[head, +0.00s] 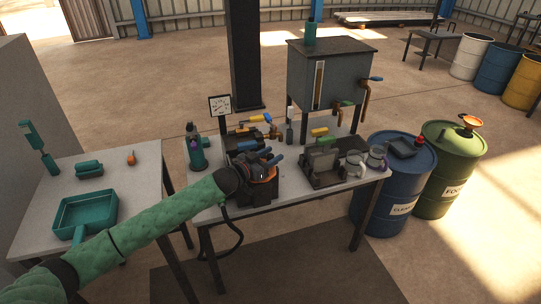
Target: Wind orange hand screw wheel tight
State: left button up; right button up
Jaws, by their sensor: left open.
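The orange hand screw wheel (264,181) is on the dark press (257,195) at the left part of the middle table. Only a curved part of its orange rim shows; my gripper hides the rest. My left arm, in a green padded sleeve, reaches in from the lower left. My left gripper (270,156) is at the wheel, over its top, with its blue-tipped fingers apart. I cannot tell whether the fingers touch the rim. My right gripper is not in view.
A gauge (220,105) and a green bottle (196,153) are near the press. A dark device (322,163) sits to its right. Blue (395,190) and green drums (447,170) flank the table's right end.

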pick_arm(q)
jog(key=c, duration=0.9)
jog(key=shift+c, duration=0.2)
jog(key=shift+n+t, duration=0.3)
